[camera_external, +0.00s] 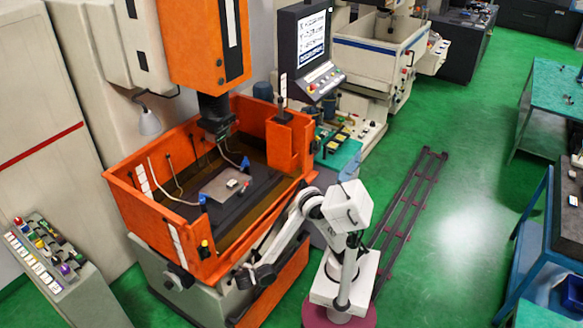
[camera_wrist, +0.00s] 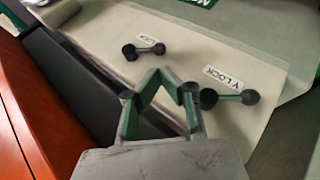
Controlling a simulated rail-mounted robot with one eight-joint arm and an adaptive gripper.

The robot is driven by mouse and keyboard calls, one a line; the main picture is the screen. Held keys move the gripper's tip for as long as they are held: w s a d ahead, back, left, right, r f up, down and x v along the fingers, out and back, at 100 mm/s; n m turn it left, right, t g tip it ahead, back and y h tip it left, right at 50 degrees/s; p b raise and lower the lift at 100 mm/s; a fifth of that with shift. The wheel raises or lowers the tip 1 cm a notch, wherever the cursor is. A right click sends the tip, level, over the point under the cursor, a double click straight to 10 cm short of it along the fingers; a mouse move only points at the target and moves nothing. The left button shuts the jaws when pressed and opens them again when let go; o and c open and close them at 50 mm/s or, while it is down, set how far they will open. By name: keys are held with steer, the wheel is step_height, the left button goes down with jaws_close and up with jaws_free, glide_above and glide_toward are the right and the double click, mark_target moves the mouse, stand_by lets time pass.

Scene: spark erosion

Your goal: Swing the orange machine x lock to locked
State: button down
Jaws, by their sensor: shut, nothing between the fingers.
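The orange machine (camera_external: 207,40) stands left of centre in the external view, with its open orange tank below. In the wrist view, two short levers with dark round knobs sit on its pale front panel. The upper lever (camera_wrist: 145,50) is beside a label reading LOCK, its first letter unclear. The lower right lever (camera_wrist: 229,97) is beside a Y LOCK label. My gripper (camera_wrist: 157,75) is shut and empty, its tips below the upper lever and left of the Y lever, apart from both in the picture. In the external view my gripper (camera_external: 244,278) is low at the tank's front.
The orange tank wall (camera_external: 150,218) rises above the panel. A button console (camera_external: 42,255) stands at the lower left. A floor rail (camera_external: 410,205) runs along the green floor behind my base. Blue benches (camera_external: 535,245) stand at the right.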

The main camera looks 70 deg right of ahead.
steer(key=b+x, duration=0.2)
steer(key=x, duration=0.6)
